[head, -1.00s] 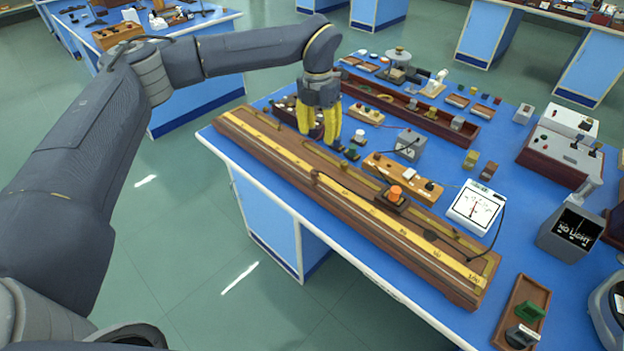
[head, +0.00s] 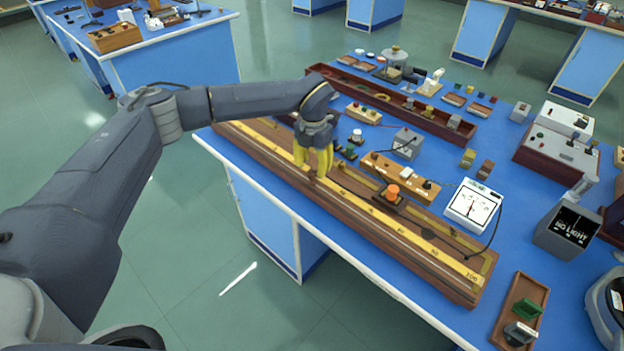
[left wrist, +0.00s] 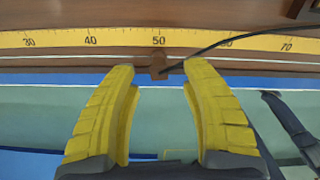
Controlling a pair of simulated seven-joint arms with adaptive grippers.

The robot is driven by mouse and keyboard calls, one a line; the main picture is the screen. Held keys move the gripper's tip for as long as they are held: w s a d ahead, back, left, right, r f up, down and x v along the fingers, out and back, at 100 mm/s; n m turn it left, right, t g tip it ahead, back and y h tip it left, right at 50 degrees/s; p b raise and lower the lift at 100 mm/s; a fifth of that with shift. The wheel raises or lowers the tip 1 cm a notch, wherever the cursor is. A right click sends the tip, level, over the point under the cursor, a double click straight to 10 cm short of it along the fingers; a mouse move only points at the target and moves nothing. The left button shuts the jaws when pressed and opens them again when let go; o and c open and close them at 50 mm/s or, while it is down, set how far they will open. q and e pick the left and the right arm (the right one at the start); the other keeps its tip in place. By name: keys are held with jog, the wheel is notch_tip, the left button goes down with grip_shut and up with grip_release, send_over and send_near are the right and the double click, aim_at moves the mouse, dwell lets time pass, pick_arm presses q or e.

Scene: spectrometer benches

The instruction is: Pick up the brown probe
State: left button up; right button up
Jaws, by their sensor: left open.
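The brown probe (left wrist: 158,64) is a small brown block with a dark cable, at the front edge of the yellow metre scale (left wrist: 110,39) near the 50 mark. In the head view the probe (head: 312,176) is small and partly hidden by my left gripper. My left gripper (head: 313,168) has yellow fingers pointing down, just over the front of the long wooden bench (head: 420,262). In the left wrist view my left gripper (left wrist: 158,72) is open, with the probe centred between and slightly beyond its fingertips. No grip on the probe shows. My right gripper is out of view.
A long brown trough (head: 390,100) lies farther back. The blue table's front edge (head: 270,207) drops to open floor.

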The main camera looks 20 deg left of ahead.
aim_at(312, 171)
pick_arm(q)
jog(key=shift+s+a+f, duration=0.1)
jog(key=shift+a+f, duration=0.05)
jog(key=shift+f, duration=2.55)
grip_shut()
